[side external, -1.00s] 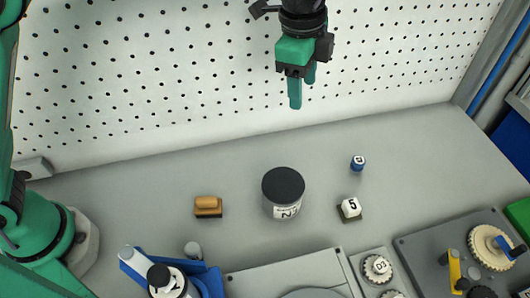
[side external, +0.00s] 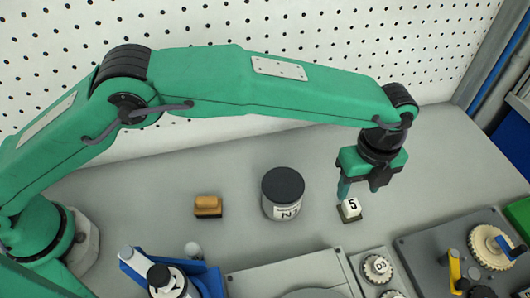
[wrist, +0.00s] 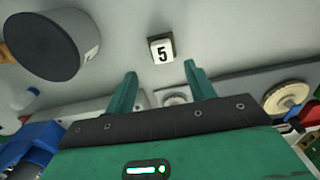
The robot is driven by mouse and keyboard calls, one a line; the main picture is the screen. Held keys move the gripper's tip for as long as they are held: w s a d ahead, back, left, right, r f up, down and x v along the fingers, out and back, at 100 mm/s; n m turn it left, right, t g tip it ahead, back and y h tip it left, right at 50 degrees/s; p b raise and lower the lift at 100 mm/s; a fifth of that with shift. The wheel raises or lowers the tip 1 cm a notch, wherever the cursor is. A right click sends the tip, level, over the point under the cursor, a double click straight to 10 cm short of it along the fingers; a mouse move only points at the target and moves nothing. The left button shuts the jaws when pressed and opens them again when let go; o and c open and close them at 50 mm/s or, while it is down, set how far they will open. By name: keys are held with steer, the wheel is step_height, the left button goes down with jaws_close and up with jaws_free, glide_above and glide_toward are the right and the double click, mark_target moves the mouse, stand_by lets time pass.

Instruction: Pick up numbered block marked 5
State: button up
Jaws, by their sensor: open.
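The white block marked 5 (side external: 350,208) sits on a small dark base on the grey table, right of the black-lidded jar. It also shows in the wrist view (wrist: 162,50), beyond my fingertips and between their lines. My gripper (side external: 358,192) is above and just behind the block, pointing down, with its left finger close to the block's top in the side view. In the wrist view my gripper (wrist: 160,72) has its two green fingers apart with nothing between them. Whether a finger touches the block cannot be told.
The black-lidded jar (side external: 283,194) stands left of the block. A wooden-topped stamp or brush (side external: 208,206) lies further left. A grey panel with gears (side external: 460,255) and a small geared plate (side external: 376,270) lie in front. The perforated wall (side external: 250,35) is behind.

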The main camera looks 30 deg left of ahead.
mark_target(353, 205)
steer(key=shift+f, duration=1.25)
steer(key=shift+f, duration=0.1)
steer(key=shift+w+d+f, duration=0.1)
steer(key=shift+f, duration=1.2)
steer(key=shift+w+f, duration=0.1)
steer(key=shift+f, duration=1.15)
steer(key=c, duration=0.8)
steer(key=shift+r, duration=0.2)
